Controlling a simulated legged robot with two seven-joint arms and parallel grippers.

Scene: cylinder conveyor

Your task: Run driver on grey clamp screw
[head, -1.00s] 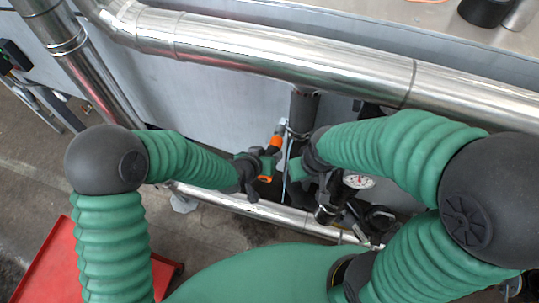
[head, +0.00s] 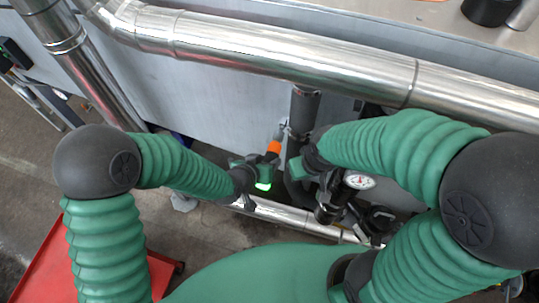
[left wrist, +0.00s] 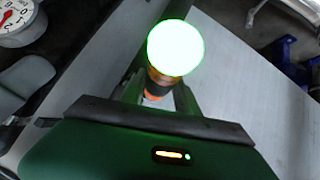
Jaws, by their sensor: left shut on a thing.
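My left gripper (head: 262,165) is shut on an orange driver (head: 273,147). The driver's orange front part points up and right toward the black upright pipe (head: 304,108), and its near end glows green. In the left wrist view the driver (left wrist: 156,84) shows between the fingers, its glowing round end covering much of it. A small grey clamp (head: 286,127) seems to sit at the pipe's left side. Its screw and the driver's tip are too small to make out, so I cannot tell if they touch. My right gripper (head: 297,166) is close to the pipe, its jaws unclear.
A shiny steel pipe (head: 300,65) runs across above the work area. A dial gauge (head: 359,181) with dark fittings stands to the right of the grippers. A lower steel pipe (head: 290,215) runs below them. A red cart (head: 60,265) is at the lower left.

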